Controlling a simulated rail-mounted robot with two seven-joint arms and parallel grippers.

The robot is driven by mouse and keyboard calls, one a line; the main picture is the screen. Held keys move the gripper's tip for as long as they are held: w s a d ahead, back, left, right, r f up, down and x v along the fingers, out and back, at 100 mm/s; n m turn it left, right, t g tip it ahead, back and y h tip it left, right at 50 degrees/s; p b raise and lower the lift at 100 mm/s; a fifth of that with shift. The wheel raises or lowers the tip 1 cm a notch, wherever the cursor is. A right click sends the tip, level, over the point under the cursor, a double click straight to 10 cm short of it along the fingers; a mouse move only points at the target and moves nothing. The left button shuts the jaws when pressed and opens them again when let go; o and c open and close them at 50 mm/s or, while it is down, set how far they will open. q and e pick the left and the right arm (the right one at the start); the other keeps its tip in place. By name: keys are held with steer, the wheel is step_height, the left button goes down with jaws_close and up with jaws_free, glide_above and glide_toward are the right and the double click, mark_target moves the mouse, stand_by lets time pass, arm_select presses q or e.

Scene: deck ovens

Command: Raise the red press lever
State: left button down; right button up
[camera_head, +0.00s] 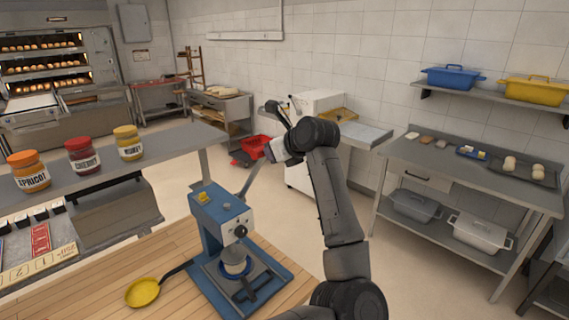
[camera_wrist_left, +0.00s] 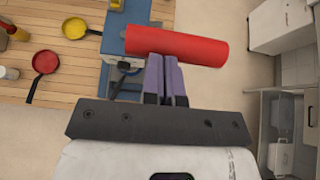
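The blue press (camera_head: 222,222) stands on the wooden counter, with a grey arm (camera_head: 250,180) rising from it toward the upper right. In the left wrist view the press lever's red cylindrical handle (camera_wrist_left: 195,47) lies across the top centre. My left gripper (camera_wrist_left: 166,58) has its two purple fingers together, side by side, with their tips overlapping the handle's near edge. The handle is not between the fingers; whether they touch it I cannot tell. In the head view the arm reaches up from the bottom right to the lever's end, and the fingertips are unclear. My right gripper is not in view.
A yellow pan (camera_head: 143,292) lies left of the press; a red pan (camera_wrist_left: 75,28) shows in the wrist view. Labelled jars (camera_head: 83,155) stand on a grey shelf. A steel table (camera_head: 470,180) stands right. Open floor lies behind the press.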

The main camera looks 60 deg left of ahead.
arm_select(q)
steer(key=shift+s+a+r+h+p, duration=0.2)
steer(key=shift+a+r, duration=0.1)
steer(key=shift+a, duration=0.25)
steer(key=shift+s+a+r+h+p, duration=0.2)
steer(key=shift+a+r, duration=0.1)
steer(key=shift+a, duration=0.2)
steer(key=shift+f, duration=0.1)
steer(key=w+d+r+b, duration=0.1)
steer(key=w+d+r, duration=0.1)
steer(key=d, duration=0.4)
steer(key=w+d+r+b, duration=0.2)
steer(key=d+r, duration=0.1)
steer(key=d, duration=0.3)
